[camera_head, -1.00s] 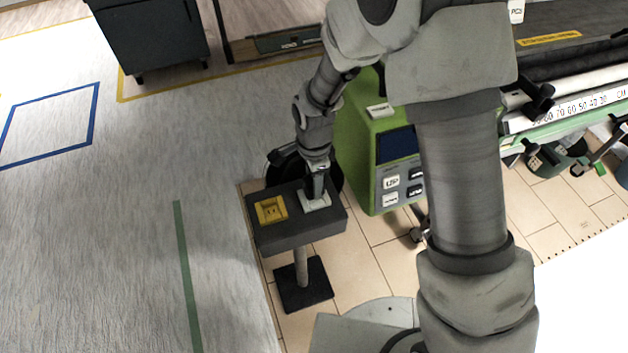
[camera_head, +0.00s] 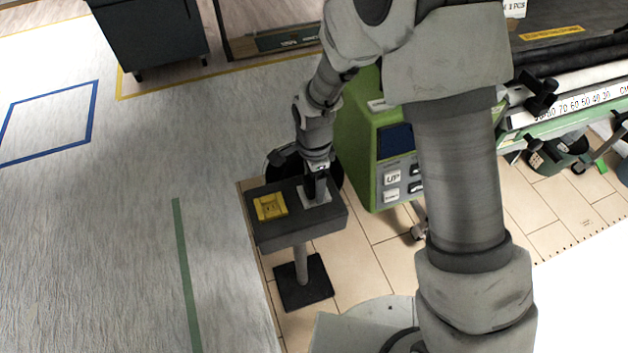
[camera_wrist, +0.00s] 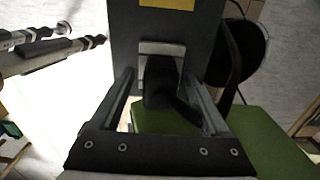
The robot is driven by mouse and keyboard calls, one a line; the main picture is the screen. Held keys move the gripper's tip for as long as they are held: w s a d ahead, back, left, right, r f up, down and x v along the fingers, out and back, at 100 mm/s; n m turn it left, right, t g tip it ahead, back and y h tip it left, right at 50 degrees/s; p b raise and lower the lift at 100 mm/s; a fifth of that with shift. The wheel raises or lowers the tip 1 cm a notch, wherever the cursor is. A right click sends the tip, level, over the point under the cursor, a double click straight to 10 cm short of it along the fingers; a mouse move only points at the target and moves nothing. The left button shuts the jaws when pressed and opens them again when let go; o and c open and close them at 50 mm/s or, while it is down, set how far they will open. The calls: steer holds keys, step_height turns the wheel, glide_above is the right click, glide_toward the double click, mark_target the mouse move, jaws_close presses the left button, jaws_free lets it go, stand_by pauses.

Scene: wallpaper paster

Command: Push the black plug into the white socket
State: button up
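The white socket (camera_head: 322,197) is on the right part of the dark box top of a small stand. In the wrist view the white socket (camera_wrist: 150,47) shows as a pale edge behind the black plug (camera_wrist: 160,78). The plug stands at the socket; how deep it sits is hidden. My gripper (camera_head: 316,188) is down over the socket. In the wrist view my gripper (camera_wrist: 159,82) has its fingers on either side of the plug, with gaps visible between them and the plug.
A yellow socket (camera_head: 270,207) is beside the white one on the dark box (camera_head: 290,232). A green machine (camera_head: 362,150) with buttons stands close on the right. A round black object (camera_head: 283,165) is behind the box. Floor to the left is clear.

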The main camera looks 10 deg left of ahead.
step_height(320, 180, up, 17)
steer(key=p, duration=0.3)
steer(key=shift+r, duration=0.2)
stand_by(0.5)
steer(key=s+d+r+n+t+p, duration=0.35)
steer(key=d+r+n, duration=0.25)
steer(key=d+r, duration=0.9)
steer(key=s+d+r+n+t+p, duration=0.2)
steer(key=s+d+r+n, duration=0.3)
steer(key=s+d+r, duration=0.3)
steer(key=shift+s+d+r+n+p, duration=0.2)
steer(key=shift+s+d+n+p, duration=0.1)
steer(key=shift+s+p, duration=0.75)
